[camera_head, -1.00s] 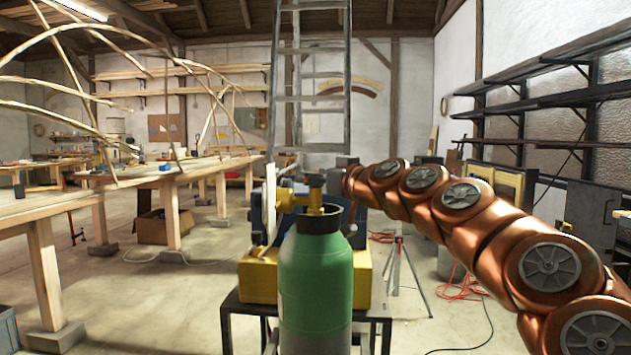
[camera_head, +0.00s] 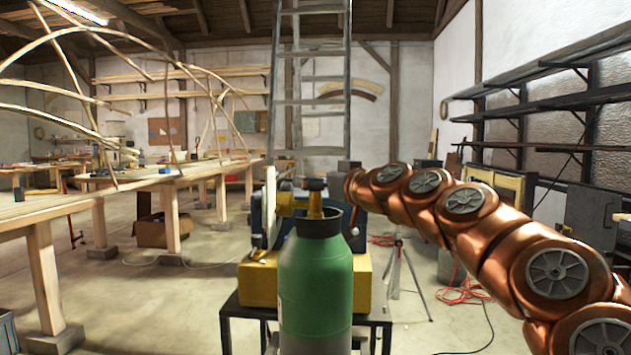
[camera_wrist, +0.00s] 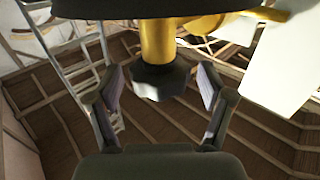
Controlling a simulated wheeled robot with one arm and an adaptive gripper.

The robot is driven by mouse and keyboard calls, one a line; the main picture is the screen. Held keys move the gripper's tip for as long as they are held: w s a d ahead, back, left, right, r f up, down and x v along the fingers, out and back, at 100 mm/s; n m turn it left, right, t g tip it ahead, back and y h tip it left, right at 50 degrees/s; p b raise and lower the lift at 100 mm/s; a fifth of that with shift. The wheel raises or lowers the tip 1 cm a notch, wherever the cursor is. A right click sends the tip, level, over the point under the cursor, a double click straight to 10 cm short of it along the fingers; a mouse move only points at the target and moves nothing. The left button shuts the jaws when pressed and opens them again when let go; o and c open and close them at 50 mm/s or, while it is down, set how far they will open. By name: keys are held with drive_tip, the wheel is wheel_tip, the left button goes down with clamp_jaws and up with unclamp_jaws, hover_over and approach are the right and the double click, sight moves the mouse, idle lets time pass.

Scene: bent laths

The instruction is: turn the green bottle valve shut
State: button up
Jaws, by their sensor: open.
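The green bottle (camera_head: 316,275) stands upright in the centre of the head view, with a dark collar around its top. Its brass valve stem (camera_head: 315,206) rises from the collar and ends in a dark knob. In the wrist view, which is upside down, the brass stem (camera_wrist: 157,42) hangs below the dark collar and the dark faceted knob (camera_wrist: 160,82) is at its end. My gripper (camera_wrist: 160,88) is open, with one finger to each side of the knob and visible gaps to both. In the head view I cannot make out the fingers clearly.
A yellow block (camera_head: 257,284) on a dark stand (camera_head: 235,311) sits behind the bottle. A ladder (camera_head: 309,97) rises behind it. A long wooden workbench (camera_head: 190,176) stands at left. A tripod and red cable (camera_head: 462,292) are on the floor at right.

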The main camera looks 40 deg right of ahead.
drive_tip(key=s, duration=0.7)
drive_tip(key=shift+d, duration=0.25)
idle(0.3)
